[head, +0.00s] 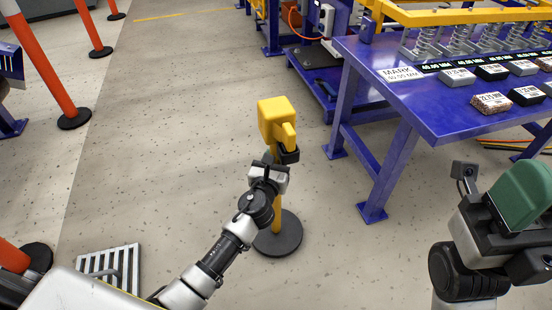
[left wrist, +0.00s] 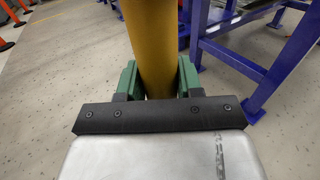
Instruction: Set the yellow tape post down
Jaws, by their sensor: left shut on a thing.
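The yellow tape post (head: 277,212) stands upright in the head view, with a boxy yellow head (head: 275,118) and a round dark base (head: 278,238). I cannot tell whether the base touches the floor. My left gripper (head: 283,155) is shut on the post just below its head. In the left wrist view the yellow pole (left wrist: 152,45) sits between the green fingers of my left gripper (left wrist: 158,80). My right gripper (head: 525,190) is at the right edge of the head view, with green on it; its fingertips are not clear.
A blue table (head: 430,115) with labelled blocks and springs stands to the right of the post. Orange posts (head: 45,70) stand at the left. A floor grate (head: 110,262) lies at lower left. The floor (head: 180,130) around the yellow post is mostly clear.

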